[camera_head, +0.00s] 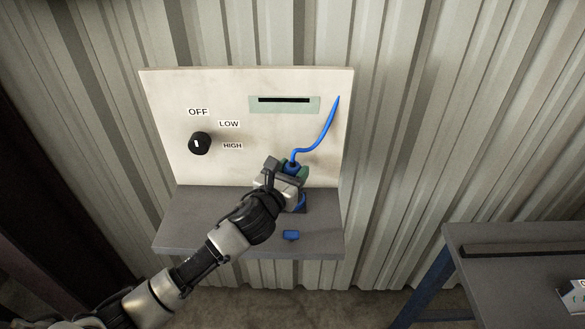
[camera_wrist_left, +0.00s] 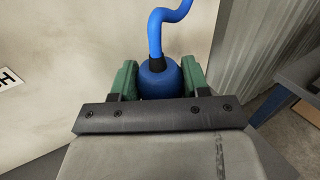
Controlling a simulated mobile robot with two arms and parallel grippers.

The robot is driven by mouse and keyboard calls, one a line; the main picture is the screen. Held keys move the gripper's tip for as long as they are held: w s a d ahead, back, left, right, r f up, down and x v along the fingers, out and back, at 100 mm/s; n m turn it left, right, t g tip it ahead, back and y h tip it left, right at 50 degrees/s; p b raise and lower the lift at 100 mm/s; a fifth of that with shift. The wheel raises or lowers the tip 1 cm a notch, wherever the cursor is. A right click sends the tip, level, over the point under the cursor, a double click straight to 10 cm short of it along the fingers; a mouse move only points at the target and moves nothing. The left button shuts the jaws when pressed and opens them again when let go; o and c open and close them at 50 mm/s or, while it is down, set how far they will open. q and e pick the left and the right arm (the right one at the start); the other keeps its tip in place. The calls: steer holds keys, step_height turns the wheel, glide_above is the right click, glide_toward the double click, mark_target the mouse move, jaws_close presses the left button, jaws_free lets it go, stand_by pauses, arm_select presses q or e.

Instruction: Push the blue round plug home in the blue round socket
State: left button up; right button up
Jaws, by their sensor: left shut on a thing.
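The blue round plug (camera_head: 292,167) has a blue cable rising from its top; the cable runs to the upper right of the panel. My left gripper (camera_head: 287,170) is shut on the plug in front of the panel, above the shelf. In the left wrist view the plug (camera_wrist_left: 158,82) sits between the green finger pads of my left gripper (camera_wrist_left: 158,80), with a black collar at its cable end. A blue part (camera_head: 301,201) shows just below the gripper, mostly hidden by it; it may be the socket. Whether the plug touches it cannot be seen. My right gripper is out of view.
A small blue block (camera_head: 291,235) lies on the grey shelf (camera_head: 200,228). The pale panel (camera_head: 240,150) carries a black knob (camera_head: 200,143) and a slot plate (camera_head: 284,104). A dark table (camera_head: 520,262) stands at the right. The shelf's left part is clear.

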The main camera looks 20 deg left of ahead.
arm_select(q)
steer(key=shift+f+b, duration=0.65)
steer(key=shift+f, duration=0.6)
steer(key=shift+r+p, duration=0.1)
steer(key=shift+p, duration=0.45)
stand_by(0.8)
steer(key=shift+f+b, duration=1.1)
steer(key=shift+f, duration=0.3)
steer(key=o, duration=1)
steer(key=shift+r, duration=0.1)
steer(key=shift+r, duration=0.1)
